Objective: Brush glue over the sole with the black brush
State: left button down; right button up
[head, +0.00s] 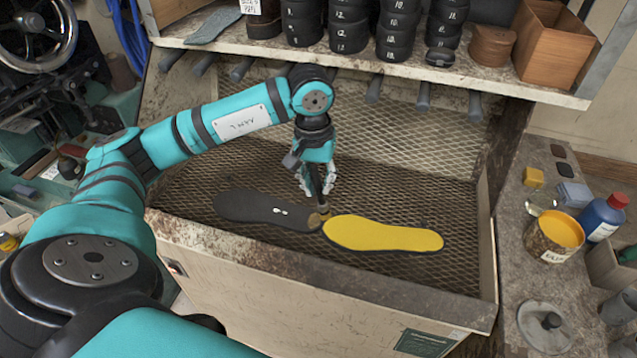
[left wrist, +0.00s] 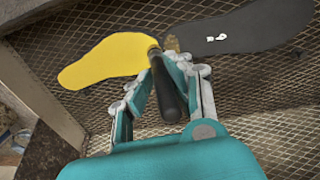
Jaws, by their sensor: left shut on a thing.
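My left gripper (head: 317,190) is shut on the black brush, whose dark handle (left wrist: 168,92) runs between the fingers in the left wrist view. The brush's brownish tip (head: 318,214) is down near the toe of the black sole and the near end of the yellow one; I cannot tell whether it touches either. The black sole (head: 250,207) lies at left on the mesh with a small white mark. The yellow-topped sole (head: 385,234) with a dark edge lies to its right. Both also show in the left wrist view. My right gripper is out of view.
An open can of yellow glue (head: 553,255) stands on the right side bench, beside a blue bottle (head: 602,218) with a red cap. A round metal lid (head: 545,325) lies nearer. A shelf (head: 400,68) with stacked black parts overhangs the mesh bed (head: 420,160).

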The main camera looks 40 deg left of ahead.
pick_arm(q)
jog(key=shift+a+r, duration=0.1)
jog(key=shift+r, duration=0.6)
jog(key=shift+r+p, duration=0.95)
jog(key=shift+r, duration=0.4)
jog(key=shift+r+p, duration=1.45)
jog(key=shift+r, duration=1.6)
